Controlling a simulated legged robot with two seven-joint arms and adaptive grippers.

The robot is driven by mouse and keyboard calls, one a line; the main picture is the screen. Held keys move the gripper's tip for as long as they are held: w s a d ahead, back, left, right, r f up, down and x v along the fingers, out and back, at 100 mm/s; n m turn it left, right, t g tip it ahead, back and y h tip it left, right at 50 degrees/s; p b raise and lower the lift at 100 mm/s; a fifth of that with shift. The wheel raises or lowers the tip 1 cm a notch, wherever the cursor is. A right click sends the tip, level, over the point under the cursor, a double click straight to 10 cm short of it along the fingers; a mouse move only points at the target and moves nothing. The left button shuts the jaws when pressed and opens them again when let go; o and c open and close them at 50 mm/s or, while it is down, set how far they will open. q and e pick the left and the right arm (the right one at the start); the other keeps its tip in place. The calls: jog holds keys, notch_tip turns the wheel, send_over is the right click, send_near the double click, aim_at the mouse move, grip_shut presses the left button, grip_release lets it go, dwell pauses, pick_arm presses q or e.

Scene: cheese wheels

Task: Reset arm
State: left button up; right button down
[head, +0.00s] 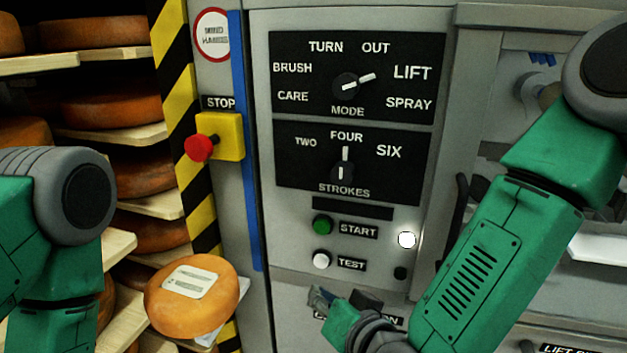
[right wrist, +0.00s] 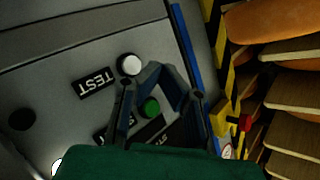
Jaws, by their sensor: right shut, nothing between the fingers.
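My right gripper (head: 340,300) is low in front of the grey control panel (head: 425,215), below the white TEST button (head: 321,260). It is shut and holds nothing. In the right wrist view my right gripper (right wrist: 165,75) shows before the panel, with the green START button (right wrist: 151,107) seen between its finger links and the TEST button (right wrist: 130,64) beside them. I cannot tell whether it touches the panel. My left arm stands at the left edge of the head view; its gripper is out of the picture.
The mode knob (head: 351,86) points toward LIFT and the strokes knob (head: 341,172) toward FOUR. A red stop button (head: 199,148) juts out on a yellow box. An orange cheese wheel (head: 192,300) with a label sits lower left, near shelves of cheese wheels.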

jog(key=s+d+f+g+h+b, duration=0.1)
jog(key=s+d+f+g, duration=0.1)
jog(key=s+d+f, duration=0.35)
jog(key=s+d+f+n+g+h+b, duration=0.1)
jog(key=s+d+f+g, duration=0.15)
jog(key=f, duration=0.65)
jog(key=s+d+f+g+h+b, duration=0.1)
jog(key=s+d+f+g, duration=0.2)
jog(key=f, duration=0.4)
jog(key=s+d+f+g+h+b, duration=0.1)
jog(key=s+d+f+g+h, duration=0.1)
jog(key=s+d+f, duration=0.2)
jog(key=s+d+f+g+h+b, duration=0.1)
jog(key=s+d+f, duration=0.4)
jog(key=s+d, duration=0.6)
jog(key=shift+s+d+f+n+g+h, duration=0.3)
jog(key=shift+n+g+h, duration=0.1)
jog(key=shift+g, duration=0.45)
jog(key=shift+w, duration=0.2)
